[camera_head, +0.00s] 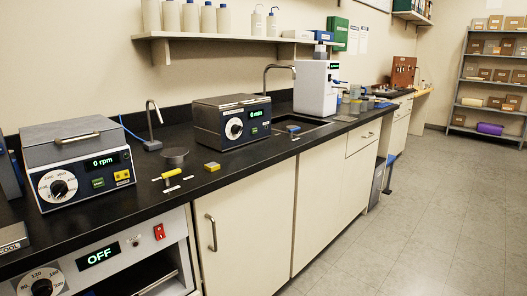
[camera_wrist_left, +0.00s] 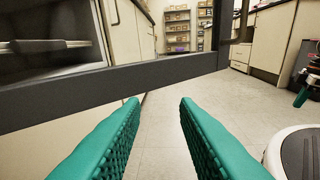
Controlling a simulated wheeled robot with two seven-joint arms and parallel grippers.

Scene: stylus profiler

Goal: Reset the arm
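My left gripper (camera_wrist_left: 160,100) shows in the left wrist view as two teal ribbed fingers, well apart, with nothing between them. Neither arm shows in the head view.
A black bench (camera_head: 135,203) with cabinets below runs along the wall. It carries a 0 rpm instrument (camera_head: 78,165), a second instrument (camera_head: 232,122) and a white machine (camera_head: 316,88). A shelving rack (camera_head: 490,80) stands at the back right. The floor (camera_head: 430,215) is clear.

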